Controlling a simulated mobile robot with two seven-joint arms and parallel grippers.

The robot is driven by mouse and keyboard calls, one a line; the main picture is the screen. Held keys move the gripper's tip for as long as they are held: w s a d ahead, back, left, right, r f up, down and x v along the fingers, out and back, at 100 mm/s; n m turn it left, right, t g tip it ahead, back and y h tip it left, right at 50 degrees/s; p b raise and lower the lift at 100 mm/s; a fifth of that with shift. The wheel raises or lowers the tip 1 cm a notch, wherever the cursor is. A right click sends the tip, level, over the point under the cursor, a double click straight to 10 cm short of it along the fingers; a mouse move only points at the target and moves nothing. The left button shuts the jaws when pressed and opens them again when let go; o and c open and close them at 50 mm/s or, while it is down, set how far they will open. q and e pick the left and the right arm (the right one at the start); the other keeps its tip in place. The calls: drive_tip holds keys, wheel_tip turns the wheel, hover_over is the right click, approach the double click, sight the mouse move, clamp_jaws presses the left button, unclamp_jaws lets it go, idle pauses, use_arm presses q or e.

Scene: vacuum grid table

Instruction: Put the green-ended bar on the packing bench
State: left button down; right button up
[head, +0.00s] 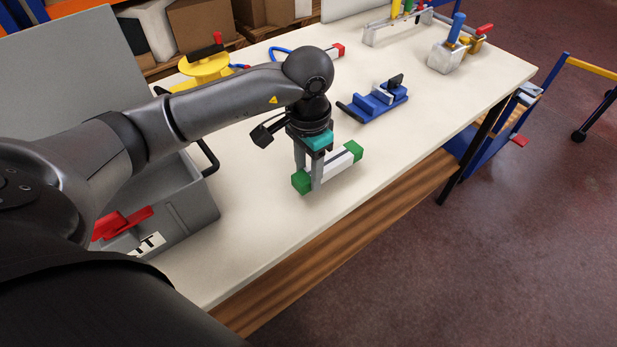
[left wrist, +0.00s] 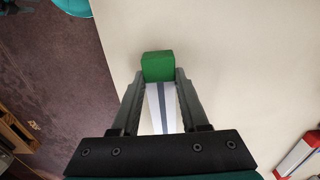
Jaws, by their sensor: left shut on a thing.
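The green-ended bar (head: 335,166) has a white and grey body with a green block on each end. My left gripper (head: 308,172) is shut on it near its nearer end. The bar is low over the pale top of the packing bench (head: 262,225), close to the front edge; I cannot tell whether it touches. In the left wrist view the bar (left wrist: 160,105) runs between the fingers of my left gripper (left wrist: 160,88), its green end beyond the tips. The bar's other end is hidden there. My right gripper is not in view.
A grey bin (head: 185,205) with red-handled items stands at the left. A blue clamp-like fixture (head: 374,102) lies behind the bar. A red-ended bar (head: 338,50), a yellow reel (head: 205,67) and a blue-handled tool (head: 450,48) are farther back.

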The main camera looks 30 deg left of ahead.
use_arm(q)
wheel_tip(320, 180, down, 2)
drive_tip(key=shift+f, duration=0.1)
drive_tip(key=shift+f+b, duration=0.1)
drive_tip(key=shift+b, duration=0.2)
drive_tip(key=shift+c, duration=2.1)
unclamp_jaws()
